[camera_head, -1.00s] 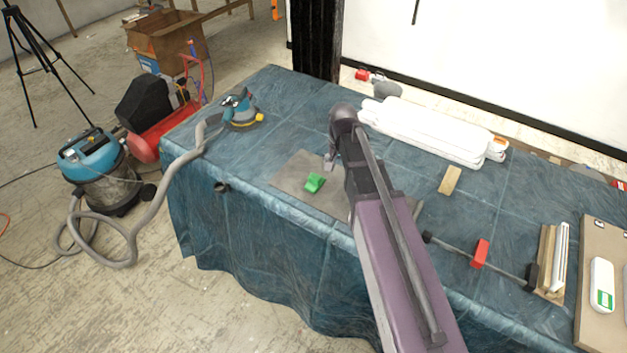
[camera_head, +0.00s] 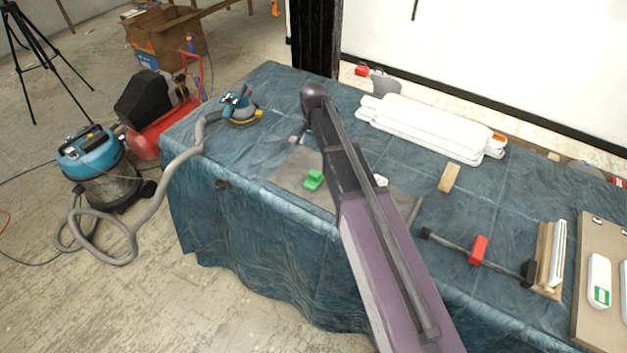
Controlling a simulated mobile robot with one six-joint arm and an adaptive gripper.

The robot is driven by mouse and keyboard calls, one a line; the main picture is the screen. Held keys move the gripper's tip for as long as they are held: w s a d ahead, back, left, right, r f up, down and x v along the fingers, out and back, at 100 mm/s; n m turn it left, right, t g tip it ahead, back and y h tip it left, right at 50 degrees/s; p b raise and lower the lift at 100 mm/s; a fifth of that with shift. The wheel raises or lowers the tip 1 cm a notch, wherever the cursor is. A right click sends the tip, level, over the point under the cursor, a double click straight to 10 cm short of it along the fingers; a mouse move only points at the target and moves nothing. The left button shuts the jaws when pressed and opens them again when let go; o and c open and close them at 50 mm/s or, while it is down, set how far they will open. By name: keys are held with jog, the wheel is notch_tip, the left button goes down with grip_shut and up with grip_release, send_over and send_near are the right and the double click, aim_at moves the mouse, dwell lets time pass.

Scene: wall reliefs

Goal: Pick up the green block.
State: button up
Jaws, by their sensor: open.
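The green block (camera_head: 314,179) is small and lies on a flat grey board (camera_head: 286,177) on the cloth-covered table. Part of my gripper (camera_head: 298,137) shows as a small grey shape below the dark end joint of my arm. It is above and a little behind and left of the block in the picture, apart from it. My gripper is open, with nothing seen in it. My arm hides part of the board and the table behind it.
The table (camera_head: 250,265) has a blue cloth. A sander (camera_head: 241,108) with a hose stands at the far left corner. White stacked panels (camera_head: 432,128), a wooden block (camera_head: 449,177) and a red-handled clamp (camera_head: 478,250) lie to the right. A small dark round thing (camera_head: 221,184) is near the left edge.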

aim_at(315, 173)
jog(key=shift+f+b, duration=3.8)
jog(key=shift+f, duration=0.25)
jog(key=shift+f, duration=0.1)
jog(key=shift+d+f+b, duration=0.2)
jog(key=shift+f+b, duration=2.3)
jog(key=shift+b, duration=0.1)
jog(key=shift+w, duration=0.1)
jog(key=c, duration=1.2)
